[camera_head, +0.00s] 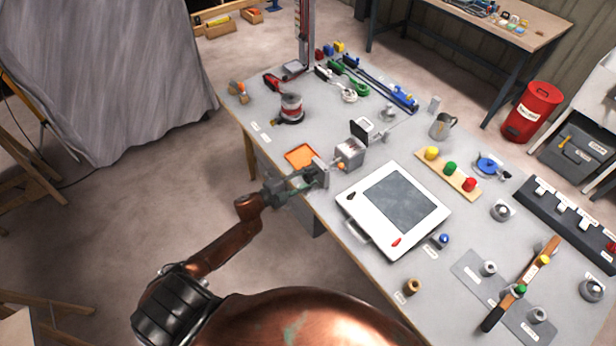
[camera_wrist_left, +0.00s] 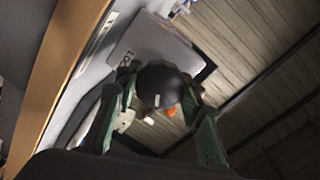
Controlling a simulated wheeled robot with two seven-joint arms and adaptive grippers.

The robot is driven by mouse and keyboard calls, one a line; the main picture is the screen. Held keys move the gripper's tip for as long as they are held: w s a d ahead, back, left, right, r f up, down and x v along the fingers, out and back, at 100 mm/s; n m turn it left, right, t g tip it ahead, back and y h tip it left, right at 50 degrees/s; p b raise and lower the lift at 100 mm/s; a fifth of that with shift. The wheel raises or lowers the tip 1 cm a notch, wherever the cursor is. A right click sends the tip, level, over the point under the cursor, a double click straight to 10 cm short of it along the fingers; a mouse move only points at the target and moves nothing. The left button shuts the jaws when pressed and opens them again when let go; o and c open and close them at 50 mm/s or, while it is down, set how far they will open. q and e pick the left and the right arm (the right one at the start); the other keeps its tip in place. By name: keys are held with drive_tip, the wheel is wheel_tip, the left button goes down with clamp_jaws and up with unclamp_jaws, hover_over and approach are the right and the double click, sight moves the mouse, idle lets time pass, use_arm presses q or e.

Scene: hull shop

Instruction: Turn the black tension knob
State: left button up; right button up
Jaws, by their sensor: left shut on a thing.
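The black tension knob (camera_wrist_left: 158,86) is a dark round disc with a small white mark, in the middle of the left wrist view. My left gripper (camera_head: 314,180) is at the table's left edge, beside a small grey box (camera_head: 350,155) with an orange knob. In the left wrist view its green finger pads (camera_wrist_left: 155,120) are on either side of the black knob, and it is shut on it. In the head view the gripper hides the black knob. My right gripper is not in view.
The grey table (camera_head: 322,125) carries an orange tray (camera_head: 299,157) and a wire spool (camera_head: 291,108) behind the gripper. A white-framed panel (camera_head: 430,196) lies to its right. A steel mug (camera_head: 442,126) and a board with coloured buttons (camera_head: 444,178) stand farther right.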

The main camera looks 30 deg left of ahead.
use_arm(q)
drive_tip(key=shift+a, duration=0.1)
drive_tip(key=o, duration=1.2)
drive_tip(key=shift+c, duration=0.2)
drive_tip(key=v, duration=1.2)
drive_tip(key=shift+f, duration=0.1)
